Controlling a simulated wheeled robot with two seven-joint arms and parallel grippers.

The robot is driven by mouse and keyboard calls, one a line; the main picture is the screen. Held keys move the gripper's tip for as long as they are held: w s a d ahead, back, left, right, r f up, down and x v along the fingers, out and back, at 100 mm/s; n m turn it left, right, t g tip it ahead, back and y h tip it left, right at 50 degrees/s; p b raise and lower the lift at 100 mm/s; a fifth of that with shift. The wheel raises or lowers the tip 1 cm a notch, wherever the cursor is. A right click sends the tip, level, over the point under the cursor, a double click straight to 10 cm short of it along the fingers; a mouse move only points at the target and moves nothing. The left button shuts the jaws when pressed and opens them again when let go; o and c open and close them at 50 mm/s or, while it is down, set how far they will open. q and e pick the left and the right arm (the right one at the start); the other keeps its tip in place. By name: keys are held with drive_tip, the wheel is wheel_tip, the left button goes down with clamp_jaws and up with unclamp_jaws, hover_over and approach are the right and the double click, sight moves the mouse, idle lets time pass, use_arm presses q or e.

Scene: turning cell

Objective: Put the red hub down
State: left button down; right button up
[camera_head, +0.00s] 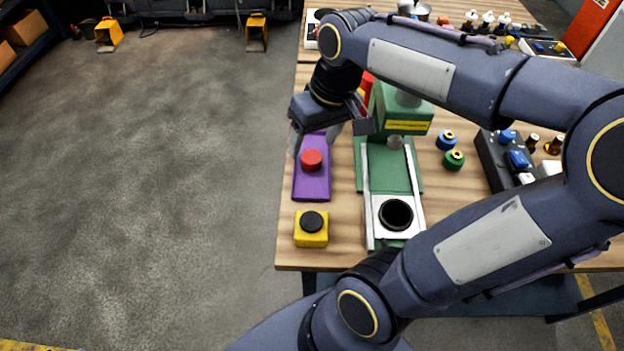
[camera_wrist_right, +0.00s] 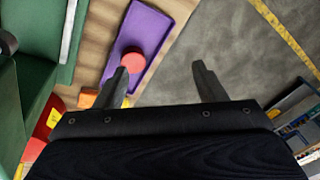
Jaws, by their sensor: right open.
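The red hub (camera_head: 311,160) sits on the purple tray (camera_head: 312,190) near the left edge of the table. In the wrist view the hub (camera_wrist_right: 132,60) shows on the purple tray (camera_wrist_right: 155,27), just beyond the tip of the left finger. My right gripper (camera_head: 314,148) is open and empty above the tray's far part, beside the hub. In the wrist view the space between its fingers (camera_wrist_right: 160,68) shows the tray edge and floor. Whether a finger touches the hub cannot be told. My left gripper is not in view.
A green press (camera_head: 402,117) with a slide and black-ringed fixture (camera_head: 396,214) stands right of the tray. A yellow box with a black button (camera_head: 311,238) sits nearer. Blue (camera_head: 447,140) and green (camera_head: 454,160) hubs lie farther right. Open floor is left.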

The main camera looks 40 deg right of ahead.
drive_tip(key=s+a+f+t, duration=0.1)
drive_tip(key=s+a, duration=0.1)
drive_tip(key=s, duration=0.1)
drive_tip(key=s+a+f+t+y, duration=0.1)
drive_tip(key=s+a, duration=0.2)
drive_tip(key=s+a+f+t+y, duration=0.1)
drive_tip(key=s+a+f, duration=0.1)
drive_tip(key=s, duration=0.1)
drive_tip(key=shift+a+t, duration=0.3)
drive_tip(key=shift+a, duration=0.05)
